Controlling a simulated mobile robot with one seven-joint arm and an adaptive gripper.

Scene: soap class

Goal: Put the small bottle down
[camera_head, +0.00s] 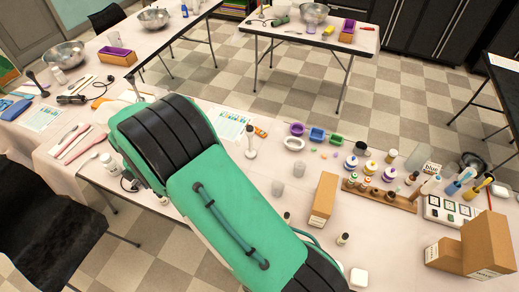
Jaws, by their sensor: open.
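My green and black arm crosses the middle of the view, and its far end bends down over the pale table (262,190). My gripper does not show; the arm hides it. Several small bottles stand on this table, and I cannot tell which one the task means. One small dark bottle with a light label (343,239) stands upright right of my arm near the front. Another small bottle (287,217) stands close beside the arm. A small bottle (391,156) stands farther right, near the wooden rack (380,194). Whatever is under the arm is hidden.
A tan cardboard box (323,199) stands right of my arm, with clear cups (278,187) near it. Larger boxes (487,243) stand at the front right. Coloured trays (317,134) lie at the back. Some bare table shows between the cups and the trays.

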